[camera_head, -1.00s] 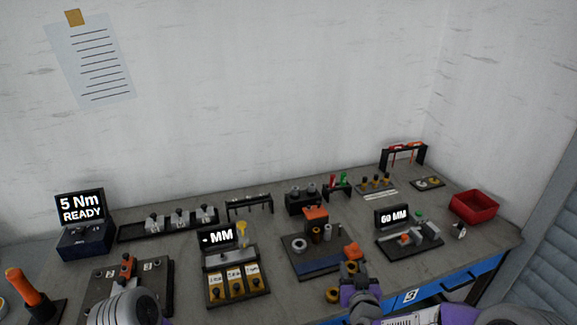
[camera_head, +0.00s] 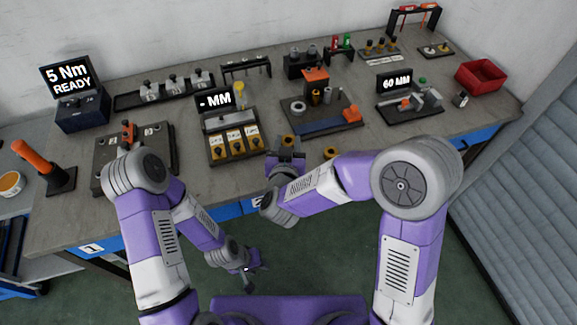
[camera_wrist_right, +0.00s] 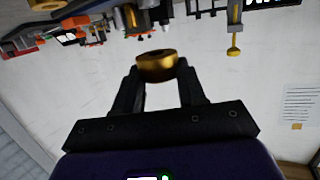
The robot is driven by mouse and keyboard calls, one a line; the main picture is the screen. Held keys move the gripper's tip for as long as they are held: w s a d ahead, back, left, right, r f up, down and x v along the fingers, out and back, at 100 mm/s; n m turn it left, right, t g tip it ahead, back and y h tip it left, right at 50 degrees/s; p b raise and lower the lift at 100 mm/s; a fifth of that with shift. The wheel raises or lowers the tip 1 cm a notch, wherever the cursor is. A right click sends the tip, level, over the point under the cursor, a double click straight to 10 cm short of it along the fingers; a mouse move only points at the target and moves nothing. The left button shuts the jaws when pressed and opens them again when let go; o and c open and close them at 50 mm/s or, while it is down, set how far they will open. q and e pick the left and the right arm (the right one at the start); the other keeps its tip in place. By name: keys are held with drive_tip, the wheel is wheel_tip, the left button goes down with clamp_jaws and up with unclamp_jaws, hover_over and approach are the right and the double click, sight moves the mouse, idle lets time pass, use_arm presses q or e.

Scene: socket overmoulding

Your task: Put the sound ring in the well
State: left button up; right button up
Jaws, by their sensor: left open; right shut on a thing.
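My right gripper (camera_head: 287,146) is shut on a gold-brown ring (camera_wrist_right: 157,66), just in front of the dark mould plate (camera_head: 330,128). In the right wrist view the ring sits between the two fingertips, clear of the bench. A similar ring (camera_head: 331,152) lies on the bench front, right of the gripper. The mould plate bears a grey round opening (camera_head: 298,108), dark and yellowish posts, an orange block and a blue strip. I cannot tell for certain which opening is the well. My left gripper (camera_head: 247,272) is open and empty, low over the floor in front of the bench.
Left of the mould plate stands a "- MM" gauge (camera_head: 216,100) with several labelled yellow bins. The "60 MM" fixture (camera_head: 410,106) and red bin (camera_head: 481,76) stand to the right. An orange-handled tool (camera_head: 36,160) stands far left.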

wheel_tip(320, 180, down, 10)
drive_tip(key=b, duration=0.4)
drive_tip(key=shift+r, duration=0.25)
drive_tip(key=shift+f, duration=0.3)
drive_tip(key=o, duration=1.1)
drive_tip(key=shift+r, duration=0.1)
